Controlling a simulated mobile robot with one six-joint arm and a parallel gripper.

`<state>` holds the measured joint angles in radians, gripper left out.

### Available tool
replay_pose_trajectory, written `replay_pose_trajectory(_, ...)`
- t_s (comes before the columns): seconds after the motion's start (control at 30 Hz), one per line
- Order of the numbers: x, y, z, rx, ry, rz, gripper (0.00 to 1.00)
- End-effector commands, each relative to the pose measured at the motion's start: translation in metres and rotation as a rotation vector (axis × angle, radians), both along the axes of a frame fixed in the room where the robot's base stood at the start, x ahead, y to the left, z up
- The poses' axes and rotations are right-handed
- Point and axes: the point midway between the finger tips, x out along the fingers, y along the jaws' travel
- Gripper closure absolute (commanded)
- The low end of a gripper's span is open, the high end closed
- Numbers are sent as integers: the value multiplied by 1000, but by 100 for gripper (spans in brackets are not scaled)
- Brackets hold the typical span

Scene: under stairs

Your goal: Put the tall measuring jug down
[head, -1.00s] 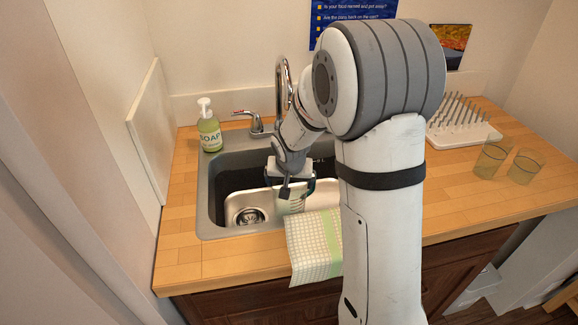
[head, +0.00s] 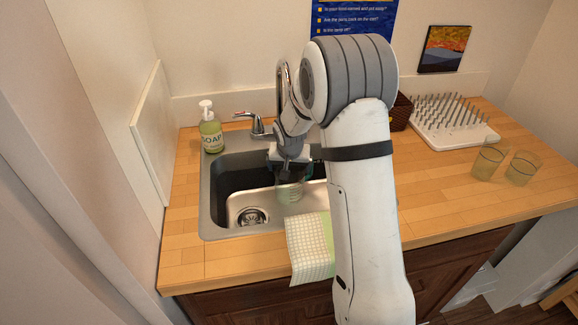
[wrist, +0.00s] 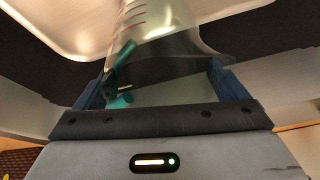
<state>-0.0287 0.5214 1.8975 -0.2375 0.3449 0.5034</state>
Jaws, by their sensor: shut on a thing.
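The tall measuring jug (head: 290,193) is clear with a greenish tint. My gripper (head: 290,176) is shut on it and holds it inside the sink (head: 207,222), right of the drain. In the wrist view the clear jug (wrist: 165,65), with red marks on its wall, lies between the two blue fingers of my gripper (wrist: 160,88). A teal thing shows through or beside the jug there. I cannot tell whether the jug's base touches the sink floor.
A soap bottle (head: 211,130) and the tap (head: 256,125) stand behind the sink. A checked cloth (head: 309,250) hangs over the front edge. A drying rack (head: 450,122) and two glasses (head: 487,162) stand at right. The counter at front right (head: 440,205) is clear.

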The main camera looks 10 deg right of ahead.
Motion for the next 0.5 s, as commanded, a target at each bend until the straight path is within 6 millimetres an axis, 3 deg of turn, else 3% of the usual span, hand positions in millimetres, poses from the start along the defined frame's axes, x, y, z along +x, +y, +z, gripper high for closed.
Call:
replay_pose_trajectory(0.03,0,0,-3,0,0,0,48)
replay_pose_trajectory(0.07,0,0,-2,0,0,0,5)
replay_pose_trajectory(0.1,0,0,-1,0,0,0,2)
replay_pose_trajectory(0.5,-2,0,7,0,-2,-1,0)
